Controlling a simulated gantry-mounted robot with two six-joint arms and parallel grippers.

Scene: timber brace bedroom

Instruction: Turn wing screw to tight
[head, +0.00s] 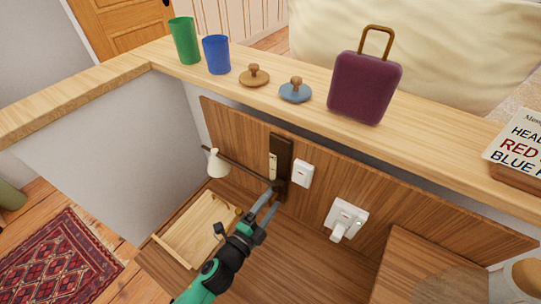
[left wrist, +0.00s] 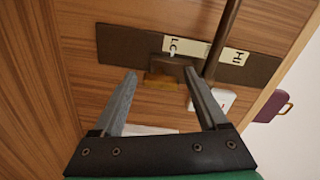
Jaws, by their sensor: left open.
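A dark upright plate (head: 283,150) with pale labels is fixed to the wooden panel; it also shows in the left wrist view (left wrist: 120,45). A thin dark rod (head: 240,170) with a white lamp shade (head: 217,164) meets the plate's lower end. In the left wrist view a small brass-brown piece (left wrist: 161,82) sits beside a dark block on the plate; it may be the wing screw, but I cannot make out wings. My left gripper (head: 273,197) is open, its fingertips close to the plate's lower end. The brass-brown piece appears between its fingers, with no clear grip on it.
A pale wooden tray (head: 196,232) lies left of my left arm. A white switch (head: 303,174) and a socket with a plug (head: 345,220) are right of the plate. Cups, knobbed lids and a purple suitcase (head: 364,87) stand on the ledge (head: 440,137) above.

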